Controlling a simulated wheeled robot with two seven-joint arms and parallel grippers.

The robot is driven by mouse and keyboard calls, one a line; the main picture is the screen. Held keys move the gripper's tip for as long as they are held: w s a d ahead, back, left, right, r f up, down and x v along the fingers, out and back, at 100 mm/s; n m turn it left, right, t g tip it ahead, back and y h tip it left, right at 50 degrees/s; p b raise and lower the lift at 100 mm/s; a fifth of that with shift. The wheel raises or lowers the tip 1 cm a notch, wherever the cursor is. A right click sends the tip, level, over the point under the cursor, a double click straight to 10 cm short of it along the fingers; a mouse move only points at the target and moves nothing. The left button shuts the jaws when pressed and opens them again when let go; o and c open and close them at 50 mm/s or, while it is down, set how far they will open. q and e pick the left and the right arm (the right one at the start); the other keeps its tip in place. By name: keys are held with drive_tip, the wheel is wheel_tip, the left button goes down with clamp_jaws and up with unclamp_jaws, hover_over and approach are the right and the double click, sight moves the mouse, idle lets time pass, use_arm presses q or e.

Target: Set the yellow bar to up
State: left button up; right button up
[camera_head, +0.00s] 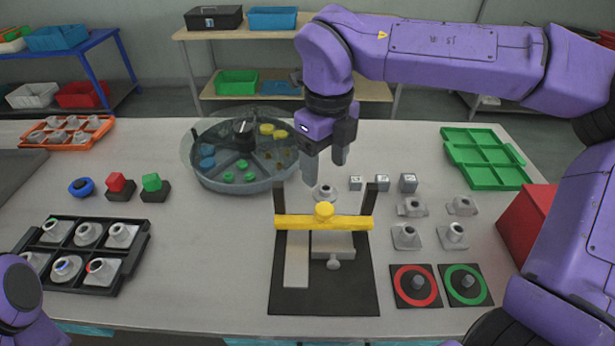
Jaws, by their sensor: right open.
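The yellow bar (347,223) lies level across two upright black posts, below their tops, with a round yellow knob (324,210) at its middle. The posts stand on a black base plate (325,299) that also carries grey blocks under and in front of the bar. My right gripper (325,168) is open, pointing down, above and behind the bar. It appears apart from the bar and its fingers hold nothing. My left gripper is not in view; only part of my left arm shows at the lower left.
A round tank (213,183) with coloured pieces stands behind left. A black tray (46,259) of fittings is at left. Small grey cubes (408,183), loose grey fittings (406,237) and red and green ring pads (463,272) are at right. A green tray (487,180) lies back right.

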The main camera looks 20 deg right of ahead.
hover_over(325, 208)
drive_tip(key=f, duration=0.5)
drive_tip(key=shift+s+f+p, duration=0.25)
drive_tip(key=shift+s+p, duration=0.1)
drive_tip(key=shift+s, duration=0.05)
drive_tip(key=f, duration=0.2)
drive_tip(key=w+f, duration=0.1)
drive_tip(key=f, duration=0.1)
drive_tip(key=shift+f, duration=0.15)
drive_tip(key=shift+s+f, duration=0.15)
clamp_jaws()
wheel_tip(325, 208, up, 7)
drive_tip(key=p, duration=0.6)
drive_tip(key=shift+p, duration=0.4)
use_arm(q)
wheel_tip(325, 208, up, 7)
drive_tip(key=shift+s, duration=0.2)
use_arm(e)
drive_tip(key=shift+w+f, duration=0.2)
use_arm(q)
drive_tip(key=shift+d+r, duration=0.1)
